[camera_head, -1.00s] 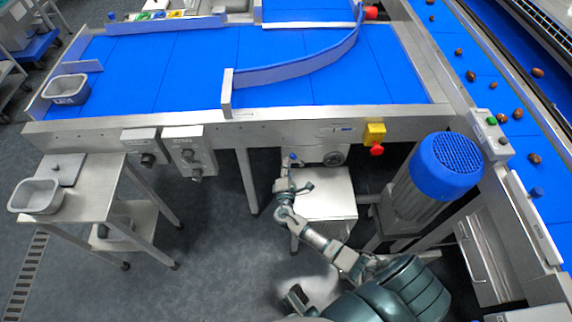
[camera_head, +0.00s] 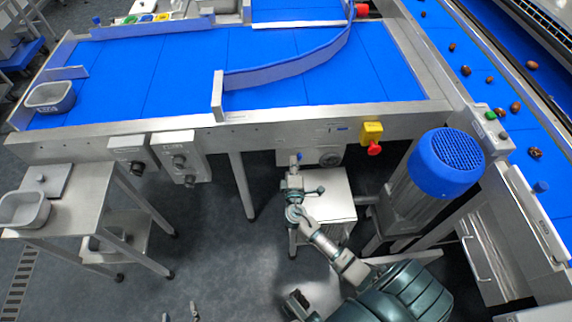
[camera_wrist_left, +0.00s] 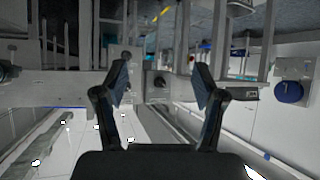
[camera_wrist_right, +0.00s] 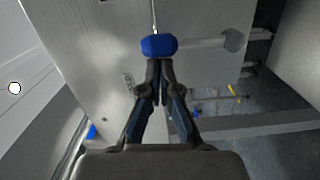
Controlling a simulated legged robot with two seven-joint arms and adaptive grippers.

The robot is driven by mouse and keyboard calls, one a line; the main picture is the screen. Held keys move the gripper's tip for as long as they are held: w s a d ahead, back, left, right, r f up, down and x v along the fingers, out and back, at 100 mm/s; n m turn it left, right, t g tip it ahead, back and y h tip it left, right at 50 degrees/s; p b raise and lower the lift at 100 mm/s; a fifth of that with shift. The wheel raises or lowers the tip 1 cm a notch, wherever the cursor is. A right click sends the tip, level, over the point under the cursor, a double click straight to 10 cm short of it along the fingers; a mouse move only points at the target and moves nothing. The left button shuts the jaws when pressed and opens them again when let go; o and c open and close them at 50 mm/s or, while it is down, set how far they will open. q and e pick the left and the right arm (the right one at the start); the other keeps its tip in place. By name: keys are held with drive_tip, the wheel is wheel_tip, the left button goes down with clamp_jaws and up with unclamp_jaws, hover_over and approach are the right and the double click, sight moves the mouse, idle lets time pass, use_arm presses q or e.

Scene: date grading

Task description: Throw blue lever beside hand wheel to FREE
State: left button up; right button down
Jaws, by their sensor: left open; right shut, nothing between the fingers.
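The blue lever knob (camera_head: 298,155) sits on the front of the steel box under the conveyor, beside the grey hand wheel (camera_head: 329,158). My right gripper (camera_head: 294,170) is at the knob. In the right wrist view, the blue knob (camera_wrist_right: 158,45) is just beyond the shut fingertips (camera_wrist_right: 158,63); nothing is between them. I cannot tell whether they touch the knob. The lever's thin rod shows above the knob there; any FREE marking is unreadable. My left gripper (camera_head: 180,313) shows only as fingertips at the bottom edge. It is open and empty in the left wrist view (camera_wrist_left: 161,80).
A yellow box with a red button (camera_head: 373,138) and a blue-capped motor (camera_head: 446,163) stand right of the lever. Two control boxes (camera_head: 180,158) hang on the conveyor frame at the left. A steel side table (camera_head: 80,205) is at the far left. The floor between is clear.

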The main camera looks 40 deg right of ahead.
drive_tip(key=d+m, duration=0.1)
drive_tip(key=s+d+m+b, duration=0.1)
drive_tip(key=m, duration=0.1)
drive_tip(key=shift+s+d+f, duration=0.1)
drive_tip(key=shift+d, duration=0.05)
use_arm(q)
drive_tip(key=w+d+r+t+h+b, duration=0.1)
drive_tip(key=w+d+r+t, duration=0.1)
drive_tip(key=w+r+t, duration=0.1)
drive_tip(key=shift+w+r+t, duration=0.35)
drive_tip(key=shift+r+t, duration=0.55)
drive_tip(key=shift+r, duration=0.4)
use_arm(e)
drive_tip(key=shift+s+d+m, duration=0.35)
drive_tip(key=shift+d+m, duration=0.1)
drive_tip(key=shift+m, duration=0.45)
use_arm(q)
drive_tip(key=shift+w, duration=0.1)
